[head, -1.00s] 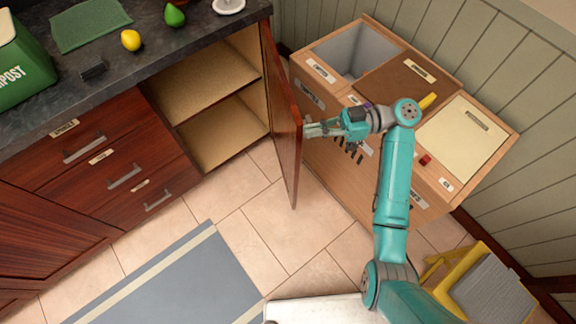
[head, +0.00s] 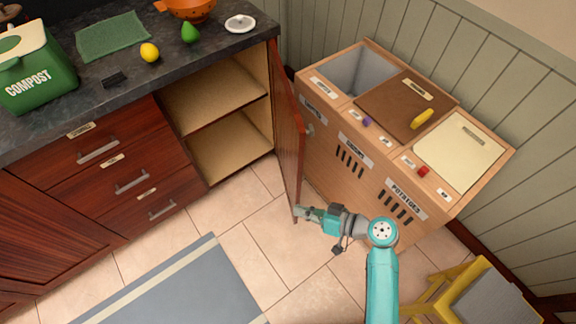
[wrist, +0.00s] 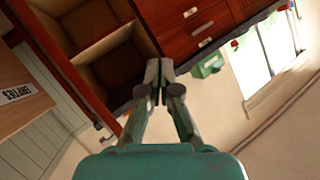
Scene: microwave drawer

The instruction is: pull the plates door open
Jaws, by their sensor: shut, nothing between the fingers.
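The reddish-brown cabinet door (head: 289,150) stands swung wide open in the head view, seen nearly edge-on, with a small knob (head: 310,129) on its right face. The cabinet interior (head: 222,110) is exposed, with a bare middle shelf. My gripper (head: 299,213) is at the door's lower free end; whether it touches the door is unclear. In the wrist view my gripper (wrist: 158,75) has its fingers together and empty, with the open cabinet (wrist: 110,65) beyond and the door (wrist: 62,66) as a slanting strip on the left. No plates label is readable.
A wooden bin unit (head: 350,150) stands close right of the door. A yellow-framed stool (head: 470,295) is at lower right. Drawers (head: 125,170) lie left of the cabinet. Tiled floor (head: 250,245) and a grey mat (head: 180,290) are clear in front.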

